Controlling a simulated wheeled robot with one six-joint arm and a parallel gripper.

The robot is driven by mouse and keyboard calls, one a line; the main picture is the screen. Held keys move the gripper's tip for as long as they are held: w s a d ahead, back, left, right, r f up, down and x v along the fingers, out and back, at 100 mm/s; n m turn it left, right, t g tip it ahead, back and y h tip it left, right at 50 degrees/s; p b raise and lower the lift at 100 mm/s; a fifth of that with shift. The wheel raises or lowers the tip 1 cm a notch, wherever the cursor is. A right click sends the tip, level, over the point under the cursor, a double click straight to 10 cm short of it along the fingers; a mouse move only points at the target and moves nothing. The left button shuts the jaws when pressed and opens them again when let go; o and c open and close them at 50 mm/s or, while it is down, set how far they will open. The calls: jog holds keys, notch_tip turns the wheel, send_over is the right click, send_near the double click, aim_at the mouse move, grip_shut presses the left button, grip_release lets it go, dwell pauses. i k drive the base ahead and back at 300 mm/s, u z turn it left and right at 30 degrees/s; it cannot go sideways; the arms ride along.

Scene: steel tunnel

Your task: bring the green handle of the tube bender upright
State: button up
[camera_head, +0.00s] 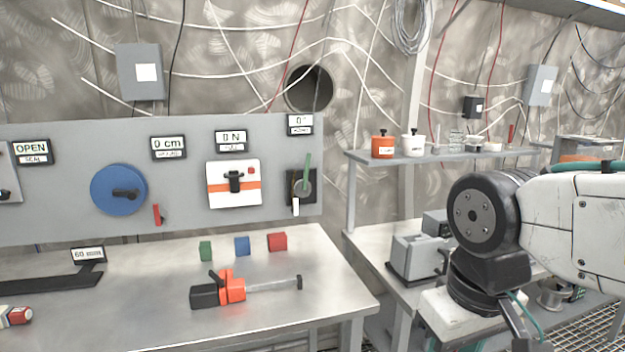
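The tube bender (300,188) is mounted near the right end of the grey panel. It has a dark square base with a grey round part in the middle. Its green handle (307,172) points up and leans slightly to the right. A short white handle (295,207) points down below the round part. A small display (299,124) above the bender reads about 0°. My arm is at the right of the view, well apart from the bender. My gripper does not show; only arm links are seen, running out at the bottom edge.
The panel also carries a blue disc (119,189) and a white box with an orange stripe (233,184). An orange-black tool (230,288) and small green, blue and red blocks lie on the bench (335,300). A shelf (440,154) with pots stands right of the panel.

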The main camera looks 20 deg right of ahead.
aim_at(309, 155)
jog(key=z, duration=0.3)
jog(key=i, duration=1.35)
jog(key=u, duration=0.3)
